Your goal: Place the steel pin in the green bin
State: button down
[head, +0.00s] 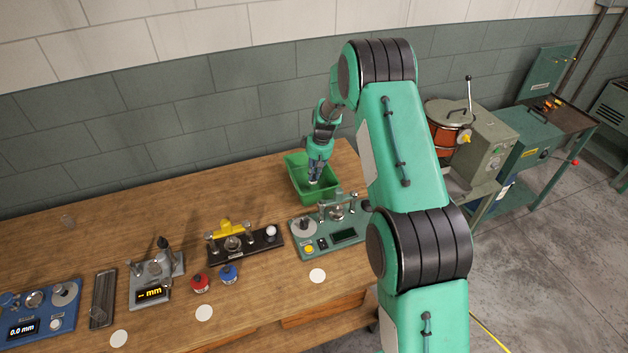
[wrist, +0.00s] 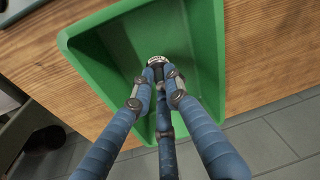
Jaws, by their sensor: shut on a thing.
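The green bin (head: 297,179) stands at the back right of the wooden table in the head view, and it fills much of the wrist view (wrist: 205,40). My gripper (head: 315,177) reaches down over the bin's opening. In the wrist view its blue fingers (wrist: 158,72) are closed together on a small round metal piece, the steel pin (wrist: 155,60), of which only the end shows. The pin is seen against the bin's inside; I cannot tell whether it touches the bin floor. No other object shows in the bin.
A green gauge device (head: 335,237) stands close in front of the bin. A black fixture with a yellow part (head: 240,240), red and blue pots (head: 200,283) and other gauges line the table to the left. The table's back left is mostly clear. Machines stand beyond the right edge.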

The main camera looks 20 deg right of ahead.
aim_at(314, 179)
jog(key=shift+f, duration=0.1)
jog(key=shift+f, duration=1.7)
jog(key=shift+f, duration=0.2)
jog(key=c, duration=1.7)
grip_release()
jog(key=shift+r, duration=0.15)
jog(key=r, duration=0.4)
jog(key=s+r, duration=0.1)
jog(key=r, duration=0.3)
jog(key=d+r, duration=0.1)
jog(key=r, duration=0.3)
jog(key=shift+s+d, duration=0.1)
jog(key=shift+s, duration=0.15)
